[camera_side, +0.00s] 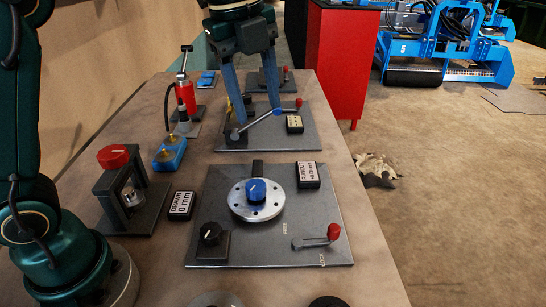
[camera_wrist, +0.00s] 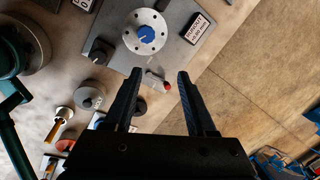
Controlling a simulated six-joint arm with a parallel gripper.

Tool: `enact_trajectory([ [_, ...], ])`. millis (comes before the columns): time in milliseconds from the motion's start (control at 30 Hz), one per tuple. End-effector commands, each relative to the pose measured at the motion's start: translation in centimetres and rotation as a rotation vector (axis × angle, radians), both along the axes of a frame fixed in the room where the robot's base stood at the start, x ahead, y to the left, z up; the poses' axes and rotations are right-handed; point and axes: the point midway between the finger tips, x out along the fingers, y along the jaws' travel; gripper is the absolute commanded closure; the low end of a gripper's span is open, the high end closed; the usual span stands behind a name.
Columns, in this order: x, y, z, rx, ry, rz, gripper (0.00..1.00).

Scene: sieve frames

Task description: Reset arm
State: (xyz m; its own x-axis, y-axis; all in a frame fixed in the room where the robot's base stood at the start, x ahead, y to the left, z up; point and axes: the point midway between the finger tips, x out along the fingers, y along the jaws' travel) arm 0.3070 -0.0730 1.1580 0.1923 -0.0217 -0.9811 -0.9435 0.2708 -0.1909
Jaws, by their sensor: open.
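My gripper (camera_side: 257,112) hangs over the far part of the table in the side view, its two blue-grey fingers pointing down, apart and empty. It is above or beside the rear grey plate (camera_side: 300,128), which carries a lever with a blue ball (camera_side: 278,112). I cannot tell whether a finger touches that lever. In the wrist view my gripper (camera_wrist: 160,72) is open, with a red-tipped lever (camera_wrist: 160,82) showing between the fingers. A round metal disc with a blue knob (camera_wrist: 146,35) lies beyond the fingertips there. The upper arm is cut off in the side view.
The front plate (camera_side: 210,195) holds a blue knob (camera_side: 256,190), a black knob (camera_side: 210,233) and a red-tipped lever (camera_side: 333,232). A red-topped press (camera_side: 113,156) and a red cylinder (camera_side: 186,95) stand at left. A red cabinet (camera_side: 341,60) stands beyond the table's right edge.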

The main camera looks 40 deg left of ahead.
Motion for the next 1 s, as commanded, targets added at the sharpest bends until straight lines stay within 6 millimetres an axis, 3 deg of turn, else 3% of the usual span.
enact_trajectory([
  [100, -2.6, 0.9, 1.5, -0.037, -0.057, 0.157, 0.44],
  [267, -6.1, 1.8, 1.9, -0.107, -0.123, 0.411, 0.44],
  [467, -10.4, 2.6, 0.2, -0.236, -0.191, 0.791, 0.44],
  [600, -13.0, 3.0, -2.2, -0.353, -0.222, 1.089, 0.44],
  [833, -15.4, 3.2, -6.8, -0.520, -0.198, 1.553, 0.44],
  [1000, -15.0, 3.2, -7.2, -0.595, -0.191, 1.716, 0.44],
])
